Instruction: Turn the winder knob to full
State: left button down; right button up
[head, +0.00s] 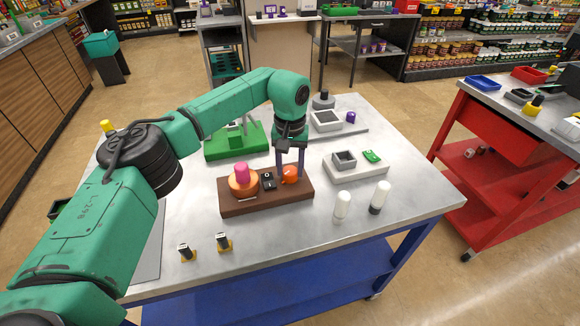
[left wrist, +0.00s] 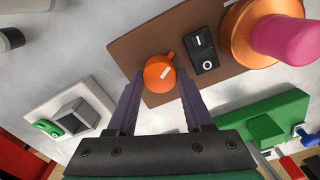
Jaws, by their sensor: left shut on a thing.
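The orange winder knob (head: 289,178) sits at the right end of a brown board (head: 245,208) on the metal table. In the left wrist view the knob (left wrist: 158,77) has a short white mark on its face. My left gripper (head: 290,170) reaches down over it, with a dark finger on each side, shut on the knob. On the same board are a black switch block (head: 268,181) and an orange round base (head: 243,188) with a pink top (head: 242,172). My right gripper is not in view.
A green device (head: 237,143) stands behind the board. A white base with a grey box (head: 344,159) is at the right. Two white-topped cylinders (head: 342,205) stand at the front right, and two small black-and-yellow pieces (head: 223,241) at the front left. Bare tabletop lies between.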

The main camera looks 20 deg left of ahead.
pick_arm(q)
jog(key=shift+w+r, duration=0.1)
jog(key=shift+r, duration=0.1)
jog(key=shift+c, duration=1.5)
grip_release()
jog(key=shift+f, duration=0.1)
